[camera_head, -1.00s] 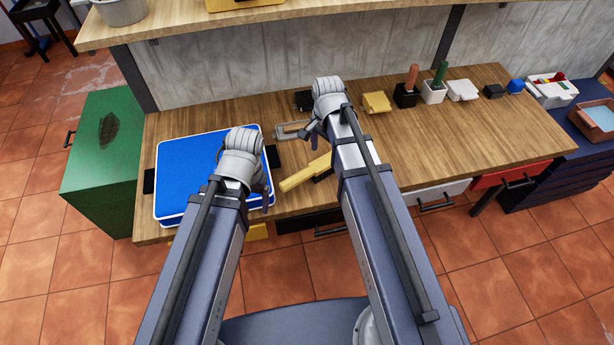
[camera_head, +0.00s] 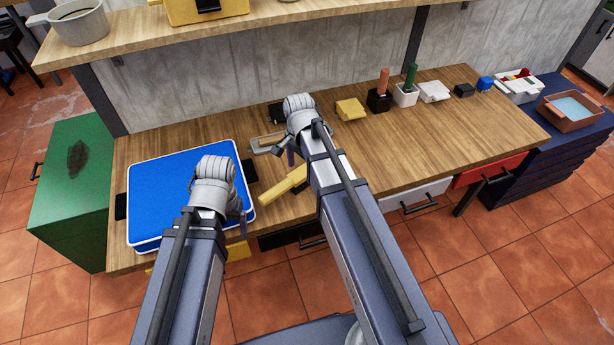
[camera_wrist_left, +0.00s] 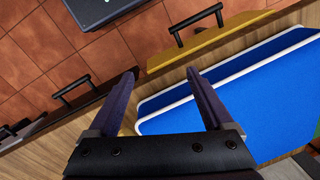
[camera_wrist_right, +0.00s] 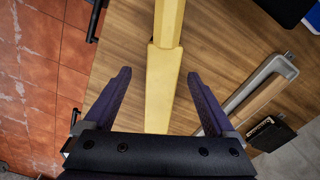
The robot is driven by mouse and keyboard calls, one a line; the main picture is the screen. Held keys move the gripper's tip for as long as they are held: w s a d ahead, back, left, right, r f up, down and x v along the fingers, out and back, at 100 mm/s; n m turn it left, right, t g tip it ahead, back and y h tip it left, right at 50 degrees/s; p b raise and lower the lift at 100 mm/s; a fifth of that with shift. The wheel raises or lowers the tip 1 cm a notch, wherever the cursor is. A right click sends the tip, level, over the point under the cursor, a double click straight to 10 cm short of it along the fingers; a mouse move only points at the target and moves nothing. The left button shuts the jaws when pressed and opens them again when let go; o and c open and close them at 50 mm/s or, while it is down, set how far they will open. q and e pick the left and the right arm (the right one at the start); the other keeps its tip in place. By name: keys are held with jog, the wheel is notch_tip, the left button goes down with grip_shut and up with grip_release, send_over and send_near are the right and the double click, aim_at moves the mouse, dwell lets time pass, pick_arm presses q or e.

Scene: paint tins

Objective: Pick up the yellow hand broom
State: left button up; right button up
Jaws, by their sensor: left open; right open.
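The yellow hand broom (camera_head: 284,185) lies on the wooden workbench between my two arms, partly hidden by my right arm. In the right wrist view its yellow handle (camera_wrist_right: 160,85) runs up the middle, between the two open fingers of my right gripper (camera_wrist_right: 156,95) and beyond their tips. The fingers stand on both sides of it with gaps; it is not held. My right gripper also shows in the head view (camera_head: 289,151). My left gripper (camera_wrist_left: 161,85) is open and empty above the bench's front edge, beside the blue case (camera_wrist_left: 240,100).
The blue case with white edges (camera_head: 185,190) lies on the bench at left. A grey tool with a wooden part (camera_wrist_right: 260,95) lies right of the broom. Small boxes and a yellow block (camera_head: 351,109) stand at the back. A shelf (camera_head: 270,25) hangs above; the bench's right front is clear.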

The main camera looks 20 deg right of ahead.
aim_at(300, 173)
jog(key=f+b, duration=0.2)
jog(key=f, duration=0.1)
jog(key=f+b, duration=0.1)
jog(key=shift+w+f+b, duration=0.25)
jog(key=shift+b, duration=0.1)
jog(key=shift+r, duration=0.1)
grip_shut()
dwell(0.3)
